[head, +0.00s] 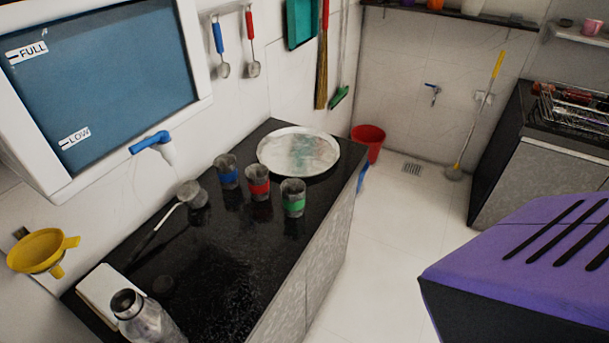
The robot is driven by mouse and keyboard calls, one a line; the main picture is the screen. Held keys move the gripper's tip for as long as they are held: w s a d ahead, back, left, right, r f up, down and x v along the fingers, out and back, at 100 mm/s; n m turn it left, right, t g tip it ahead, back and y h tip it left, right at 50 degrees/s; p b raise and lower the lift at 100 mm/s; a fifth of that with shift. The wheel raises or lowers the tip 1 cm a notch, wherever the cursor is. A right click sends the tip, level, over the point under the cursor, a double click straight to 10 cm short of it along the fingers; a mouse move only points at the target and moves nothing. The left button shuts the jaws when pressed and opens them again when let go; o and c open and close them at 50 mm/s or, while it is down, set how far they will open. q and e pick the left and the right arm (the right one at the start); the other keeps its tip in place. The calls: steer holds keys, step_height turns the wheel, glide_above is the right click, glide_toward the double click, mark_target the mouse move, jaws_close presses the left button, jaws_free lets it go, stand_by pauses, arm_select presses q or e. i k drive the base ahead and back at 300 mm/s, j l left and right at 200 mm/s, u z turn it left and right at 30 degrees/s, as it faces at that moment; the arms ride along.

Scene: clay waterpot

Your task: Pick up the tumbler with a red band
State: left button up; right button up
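The tumbler with a red band (258,187) stands upright on the black counter, in the middle of a row of three grey metal tumblers. The tumbler with a blue band (228,175) stands close on its left. The tumbler with a green band (293,204) stands close on its right and nearer to me. The red-banded tumbler's front and rim show clearly. Neither of my grippers is in the head view.
A round metal tray (325,153) lies behind the tumblers. A long-handled ladle (167,217) lies left of them, with a metal bottle (142,316) at the near end. The black counter (232,265) is clear in front. A red bucket (369,139) stands beyond.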

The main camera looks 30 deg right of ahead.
mark_target(257, 174)
steer(key=l+z, duration=0.1)
steer(key=z, duration=0.2)
steer(key=k+l+z, duration=0.1)
steer(key=z, duration=0.2)
steer(key=i+l+u, duration=0.15)
steer(key=l, duration=0.45)
steer(key=l+u, duration=0.15)
steer(key=l, duration=0.45)
steer(key=i+l+u, duration=0.15)
steer(key=l, duration=0.2)
steer(key=l+u, duration=0.15)
steer(key=l, duration=0.2)
steer(key=i+l+u, duration=0.15)
steer(key=l, duration=0.2)
steer(key=i+l+u, duration=0.15)
steer(key=l, duration=0.2)
steer(key=l+u, duration=0.2)
steer(key=i+l+u, duration=0.15)
steer(key=l, duration=0.35)
